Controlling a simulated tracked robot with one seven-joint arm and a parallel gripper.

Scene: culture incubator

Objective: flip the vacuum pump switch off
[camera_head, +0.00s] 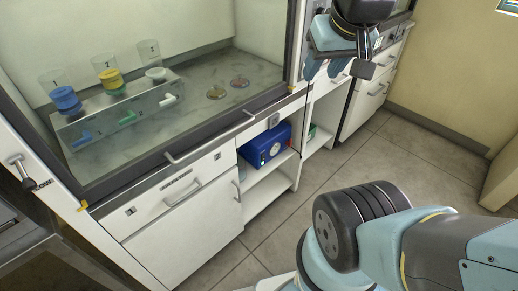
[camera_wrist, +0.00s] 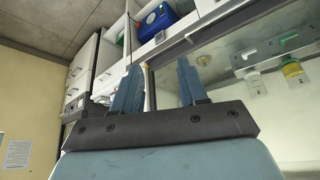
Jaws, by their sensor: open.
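The vacuum pump appears to be the blue box (camera_head: 262,147) with a round pale dial on its front, standing on the open shelf under the fume hood in the head view. It also shows upside down near the top of the wrist view (camera_wrist: 157,20). Its switch is too small to tell, and so is the switch's position. My gripper (camera_head: 324,68) is open and empty, with its blue fingers apart, at the upper right of the pump in the head view. In the wrist view the gripper (camera_wrist: 160,64) points up toward the cabinet fronts, apart from the pump.
The fume hood's glass sash (camera_head: 225,115) stands above the pump, with a rack (camera_head: 120,108) of coloured valves and funnels behind it. A white cabinet door (camera_head: 190,235) is left of the shelf. The tiled floor (camera_head: 310,190) before the shelf is partly clear.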

